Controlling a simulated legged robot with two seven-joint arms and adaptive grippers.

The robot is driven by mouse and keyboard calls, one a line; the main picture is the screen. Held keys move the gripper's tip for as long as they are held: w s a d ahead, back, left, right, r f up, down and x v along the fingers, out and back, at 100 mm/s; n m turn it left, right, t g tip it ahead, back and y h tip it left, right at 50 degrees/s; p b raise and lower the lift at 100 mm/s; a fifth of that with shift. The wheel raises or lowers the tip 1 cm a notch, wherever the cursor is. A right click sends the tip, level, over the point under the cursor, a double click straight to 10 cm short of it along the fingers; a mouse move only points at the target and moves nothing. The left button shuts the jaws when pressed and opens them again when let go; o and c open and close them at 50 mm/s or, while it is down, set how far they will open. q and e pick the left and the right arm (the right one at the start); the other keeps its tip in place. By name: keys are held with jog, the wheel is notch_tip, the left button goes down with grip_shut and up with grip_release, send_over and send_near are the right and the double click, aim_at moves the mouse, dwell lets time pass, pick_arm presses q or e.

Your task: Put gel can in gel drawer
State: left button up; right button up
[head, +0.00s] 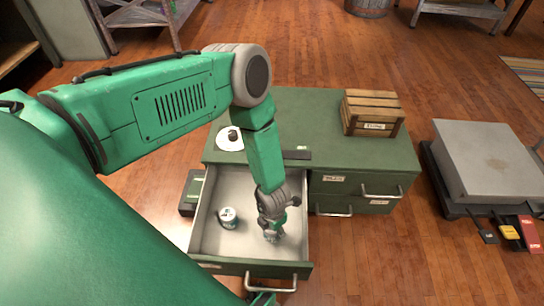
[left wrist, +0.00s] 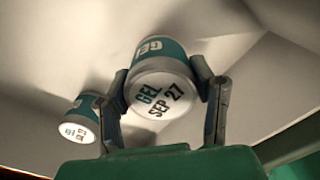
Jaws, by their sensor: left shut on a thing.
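My left gripper (head: 271,228) reaches down into the open drawer (head: 203,225) of the green cabinet. It is shut on a gel can (left wrist: 160,92), white and teal, with "GEL SEP 27" on its end; the fingers (left wrist: 163,100) press on both its sides. In the head view the gripper mostly hides this can. I cannot tell whether it touches the drawer floor. A second gel can (head: 228,217) stands in the drawer to the left of the gripper; it also shows in the left wrist view (left wrist: 80,120). My right gripper is not in view.
The green cabinet top (head: 310,110) bears a wooden crate (head: 372,113) and a white plate (head: 229,140) with a dark object. Closed drawers with handles (head: 382,191) are right of the open one. A grey platform (head: 490,155) stands further right. The drawer's left half has bare floor around the second can.

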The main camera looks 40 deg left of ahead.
pick_arm(q)
notch_tip(320, 180, down, 3)
jog(key=shift+f+b, duration=0.15)
jog(key=shift+b, duration=0.55)
jog(key=o, duration=1.3)
jog(key=shift+c, duration=0.2)
